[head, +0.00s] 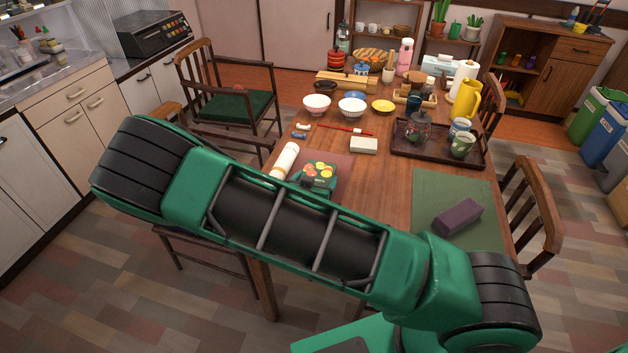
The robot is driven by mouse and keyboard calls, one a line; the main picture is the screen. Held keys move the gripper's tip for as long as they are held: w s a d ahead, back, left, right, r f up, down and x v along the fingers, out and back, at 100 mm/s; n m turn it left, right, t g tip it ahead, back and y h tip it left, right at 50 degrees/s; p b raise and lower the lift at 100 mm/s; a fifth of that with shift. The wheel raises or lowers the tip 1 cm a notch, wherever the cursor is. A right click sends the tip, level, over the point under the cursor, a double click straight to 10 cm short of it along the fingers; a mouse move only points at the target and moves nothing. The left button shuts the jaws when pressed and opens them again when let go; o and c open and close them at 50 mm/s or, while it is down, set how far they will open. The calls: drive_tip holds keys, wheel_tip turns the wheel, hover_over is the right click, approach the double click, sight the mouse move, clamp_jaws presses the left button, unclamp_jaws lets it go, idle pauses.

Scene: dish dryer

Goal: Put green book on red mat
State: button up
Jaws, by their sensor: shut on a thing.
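The green book (320,171), its cover printed with red and yellow round shapes, is at the table's near left side. It is over the red mat (341,166), a brownish-red placemat that shows to its right and behind it. I cannot tell whether the book touches the mat. My gripper (308,183) shows only as a small dark and green part at the book's near edge, shut on the book. My large green and black arm link crosses in front and hides the rest of the gripper and the mat's near part.
A white cylinder (285,160) lies left of the book. A purple block (457,217) rests on a green mat (428,190) at right. A dark tray (402,150) holds cups and a glass jar.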

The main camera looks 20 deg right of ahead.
drive_tip(key=o, duration=1.2)
drive_tip(key=shift+f, duration=0.1)
drive_tip(key=v, duration=1.2)
drive_tip(key=s+d+g, duration=0.1)
drive_tip(key=d, duration=0.2)
drive_tip(key=s+d+r+m+g+h, duration=0.1)
drive_tip(key=d+g, duration=0.1)
drive_tip(key=d, duration=0.2)
drive_tip(key=s+d+r+m+g, duration=0.1)
drive_tip(key=d+g, duration=0.1)
drive_tip(key=d, duration=0.1)
drive_tip(key=shift+d+r+h, duration=0.25)
drive_tip(key=shift+d+h, duration=0.05)
drive_tip(key=shift+d, duration=0.05)
drive_tip(key=s+d+r+m+g+y, duration=0.1)
drive_tip(key=s+d+r+g+y, duration=0.15)
drive_tip(key=s+d+g, duration=0.45)
drive_tip(key=s+d+r+n+y, duration=0.1)
drive_tip(key=s+r+y, duration=0.1)
drive_tip(key=s+r, duration=0.3)
drive_tip(key=s+d+r+n+y, duration=0.1)
drive_tip(key=s+d+r+y, duration=0.1)
drive_tip(key=s+r, duration=0.3)
drive_tip(key=s+d+r+n+y, duration=0.1)
drive_tip(key=s+d+r+y, duration=0.1)
drive_tip(key=s+r, duration=0.3)
drive_tip(key=shift+s+t+y, duration=0.35)
drive_tip(key=shift+s+t, duration=0.05)
drive_tip(key=shift+s, duration=1.75)
